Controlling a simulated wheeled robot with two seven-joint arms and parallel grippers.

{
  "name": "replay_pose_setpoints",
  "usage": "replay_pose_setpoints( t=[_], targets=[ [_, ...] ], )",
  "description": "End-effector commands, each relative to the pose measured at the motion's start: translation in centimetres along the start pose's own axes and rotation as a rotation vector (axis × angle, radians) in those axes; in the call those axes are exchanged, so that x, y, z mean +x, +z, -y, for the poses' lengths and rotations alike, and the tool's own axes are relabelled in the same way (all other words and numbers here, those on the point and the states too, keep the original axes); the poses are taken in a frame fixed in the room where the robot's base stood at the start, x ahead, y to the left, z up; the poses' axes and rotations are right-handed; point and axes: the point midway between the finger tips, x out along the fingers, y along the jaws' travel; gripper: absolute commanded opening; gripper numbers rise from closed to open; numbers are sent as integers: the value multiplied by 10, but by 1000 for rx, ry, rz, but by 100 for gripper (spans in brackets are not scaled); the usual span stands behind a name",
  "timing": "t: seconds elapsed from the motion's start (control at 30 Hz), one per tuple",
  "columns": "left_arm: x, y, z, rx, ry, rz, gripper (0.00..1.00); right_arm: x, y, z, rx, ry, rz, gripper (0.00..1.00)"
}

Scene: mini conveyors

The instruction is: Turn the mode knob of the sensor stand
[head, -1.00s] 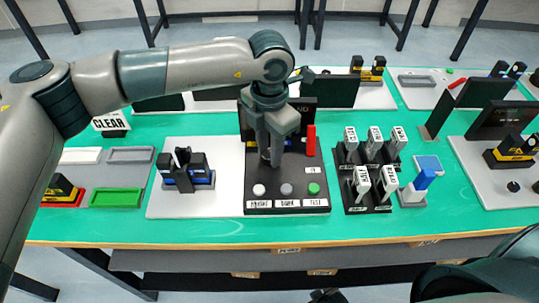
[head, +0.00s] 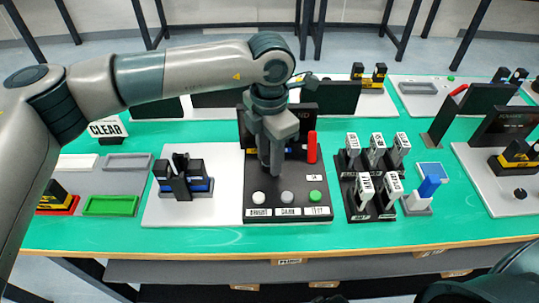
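The dark sensor stand (head: 262,210) is in the middle of the table. It has an upright screen at the back, a red lever (head: 312,147) on its right and white, grey and green buttons along its labelled front. My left gripper (head: 272,168) points straight down over the middle of the stand, behind the buttons. Its fingers look close together, but I cannot tell whether they are shut on anything. The mode knob is not visible; the gripper may be covering it. My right gripper is not in view; only a dark part of my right arm shows at the lower right.
A white board with a black and blue device (head: 187,180) stands close to the left. A black rack of labelled tags (head: 372,210) and a blue-topped block (head: 429,185) stand to the right. Grey and green trays (head: 113,205) lie at far left. The green front strip is clear.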

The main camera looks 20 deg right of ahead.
Motion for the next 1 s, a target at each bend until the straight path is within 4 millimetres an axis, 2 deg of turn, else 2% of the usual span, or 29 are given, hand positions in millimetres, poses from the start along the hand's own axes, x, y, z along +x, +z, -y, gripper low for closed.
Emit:
replay_pose_setpoints(
  t=[0.37, 0.57, 0.77, 1.0],
  targets=[
    [0, 0, 0, 0, 0, 0, 47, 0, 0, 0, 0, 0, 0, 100],
    [-9, 0, -1, -1, 2, 0, 47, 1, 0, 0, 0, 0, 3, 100],
    [-34, 0, -1, 0, 3, 1, 47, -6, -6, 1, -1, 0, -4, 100],
    [-81, 1, 0, 0, 3, 2, 47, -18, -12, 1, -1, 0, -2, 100]
  ],
)
